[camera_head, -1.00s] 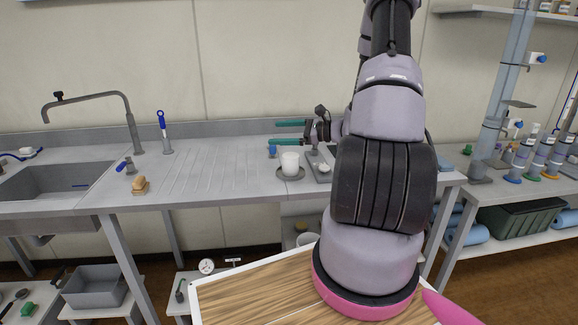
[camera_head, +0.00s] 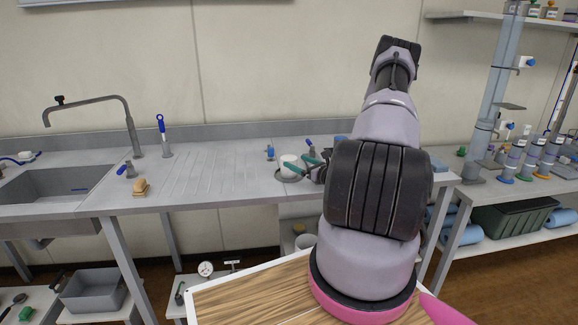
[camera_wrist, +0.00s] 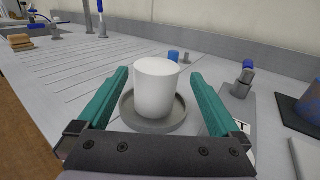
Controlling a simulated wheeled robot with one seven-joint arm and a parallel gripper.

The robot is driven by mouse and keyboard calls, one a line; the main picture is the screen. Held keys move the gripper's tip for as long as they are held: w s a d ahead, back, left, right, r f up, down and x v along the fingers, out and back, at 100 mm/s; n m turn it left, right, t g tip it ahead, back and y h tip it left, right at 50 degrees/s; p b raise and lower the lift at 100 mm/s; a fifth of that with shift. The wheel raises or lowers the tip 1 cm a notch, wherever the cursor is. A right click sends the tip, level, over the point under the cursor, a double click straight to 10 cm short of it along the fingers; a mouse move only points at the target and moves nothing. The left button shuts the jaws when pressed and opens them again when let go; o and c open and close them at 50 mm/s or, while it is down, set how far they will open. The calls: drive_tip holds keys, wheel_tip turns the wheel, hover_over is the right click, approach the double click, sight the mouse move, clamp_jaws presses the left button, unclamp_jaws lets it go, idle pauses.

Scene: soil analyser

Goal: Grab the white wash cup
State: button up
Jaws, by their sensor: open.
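The white wash cup (camera_wrist: 156,86) stands upright on a round grey dish (camera_wrist: 128,112) on the metal counter. In the head view the cup (camera_head: 288,166) sits near the counter's right part, partly covered by a gripper finger. My gripper (camera_wrist: 152,92) is open, with one green finger on each side of the cup. In the wrist view a gap shows between each finger and the cup. In the head view the gripper (camera_head: 300,166) reaches in from the right at the cup; my arm hides part of it.
Another fitting with a blue top (camera_wrist: 244,78) stands to the right. The sink (camera_head: 55,188), a sponge (camera_head: 140,187) and a tap (camera_head: 130,130) are at the left. The ribbed drainboard (camera_head: 205,172) left of the cup is clear.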

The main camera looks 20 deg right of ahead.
sight(284, 156)
drive_tip(key=x, duration=0.5)
drive_tip(key=shift+a, duration=0.25)
clamp_jaws()
